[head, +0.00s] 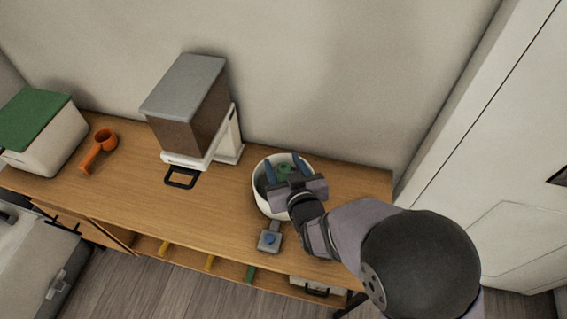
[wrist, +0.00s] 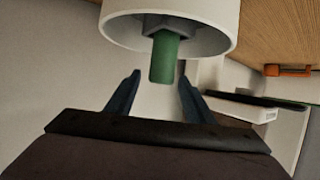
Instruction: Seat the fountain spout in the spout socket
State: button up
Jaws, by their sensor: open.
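The white round basin (head: 262,200) of the fountain stands on the wooden counter, and its rim shows in the wrist view (wrist: 222,38). The green spout (head: 285,171) is inside the basin. In the wrist view the green spout (wrist: 163,60) is a short cylinder projecting from a dark grey collar (wrist: 190,32), apparently the socket. Its inner end is hidden there, so I cannot tell how deep it sits. My gripper (head: 284,166) is over the basin. In the wrist view its open fingers (wrist: 159,80) lie either side of the spout's line, with gaps on both sides.
A grey block with a blue button (head: 269,239) is just in front of the basin. A brown and grey dispenser (head: 190,108) stands to the left. An orange scoop (head: 98,150) and green-lidded box (head: 45,130) are farther left. The counter right of the basin is clear.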

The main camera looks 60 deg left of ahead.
dwell(0.4)
notch_tip(320, 180, up, 7)
jog(key=p, duration=0.4)
jog(key=shift+p, duration=0.4)
jog(key=w+d+f+m+t+h, duration=0.2)
jog(key=w+d+m+h, duration=0.2)
jog(key=w+d, duration=0.9)
jog(key=w+d+m+h, duration=0.2)
jog(key=w+d, duration=0.2)
jog(key=d, duration=0.3)
jog(key=w+d+m+h, duration=0.1)
jog(key=w+d+h, duration=0.1)
jog(key=w+d, duration=0.35)
jog(key=s+d+f+m+g+h, duration=0.1)
jog(key=s+d+m+g+h, duration=0.2)
jog(key=d, duration=1.6)
jog(key=s+d+m+g+h, duration=0.2)
jog(key=s+d+m, duration=0.3)
jog(key=s+d, duration=0.5)
jog(key=shift+s+d+r, duration=0.25)
jog(key=shift+d+r, duration=0.05)
jog(key=shift+d, duration=0.8)
